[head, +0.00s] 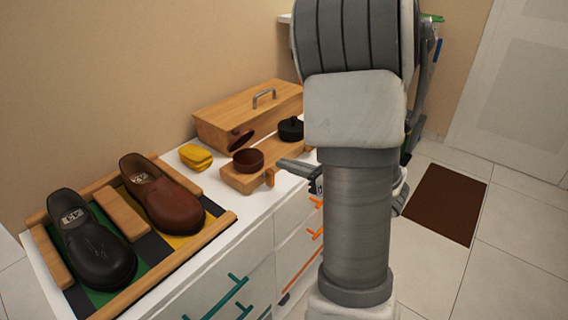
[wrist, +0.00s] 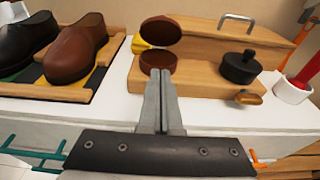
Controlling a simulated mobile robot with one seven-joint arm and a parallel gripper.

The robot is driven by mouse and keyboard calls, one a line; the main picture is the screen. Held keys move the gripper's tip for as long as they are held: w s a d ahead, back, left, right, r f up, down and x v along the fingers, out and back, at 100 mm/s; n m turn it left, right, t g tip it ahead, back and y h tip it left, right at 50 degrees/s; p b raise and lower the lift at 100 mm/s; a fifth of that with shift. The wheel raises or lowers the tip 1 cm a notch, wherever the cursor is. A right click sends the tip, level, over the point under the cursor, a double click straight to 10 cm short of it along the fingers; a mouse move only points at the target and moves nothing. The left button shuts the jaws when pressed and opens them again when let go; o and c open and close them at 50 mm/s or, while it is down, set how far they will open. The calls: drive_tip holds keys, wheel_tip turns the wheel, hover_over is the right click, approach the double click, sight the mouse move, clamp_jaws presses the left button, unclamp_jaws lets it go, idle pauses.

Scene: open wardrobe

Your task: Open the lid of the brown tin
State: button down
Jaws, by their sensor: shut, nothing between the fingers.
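The brown tin (head: 248,161) stands on a low wooden stand (head: 238,183) on top of the white cabinet. Its brown lid (head: 241,139) is raised and tilted up at the tin's back side, apart from the front rim. In the wrist view the tin (wrist: 158,63) is straight ahead, with the lid (wrist: 160,30) standing above it. My gripper (wrist: 161,76) is shut and empty, its fingertips just in front of the tin. In the head view my gripper (head: 281,162) is to the right of the tin; whether it touches the tin is unclear.
A black tin (head: 290,129) with a knob stands on the stand's right part, and a wooden knob (wrist: 248,97) sticks out in front. A wooden box (head: 235,115) is behind. A yellow cloth-like item (head: 195,157) and a shoe rack (head: 222,222) are left.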

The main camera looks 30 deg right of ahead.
approach(243, 141)
drive_tip(key=f, duration=0.1)
drive_tip(key=w+a+f, duration=0.1)
drive_tip(key=w+f, duration=0.1)
drive_tip(key=shift+w+a+f+b, duration=0.15)
drive_tip(key=shift+a+f+b, duration=0.1)
drive_tip(key=shift+b, duration=0.1)
drive_tip(key=shift+w+a+r, duration=0.35)
drive_tip(key=shift+w+r, duration=0.5)
drive_tip(key=shift+w+a+r, duration=0.1)
drive_tip(key=shift+w+r, duration=0.3)
drive_tip(key=shift+w, duration=0.15)
drive_tip(key=shift+p, duration=0.4)
drive_tip(key=shift+w+a+r+g+p, duration=0.1)
drive_tip(key=shift+r+g+p, duration=0.2)
drive_tip(key=shift+p, duration=0.4)
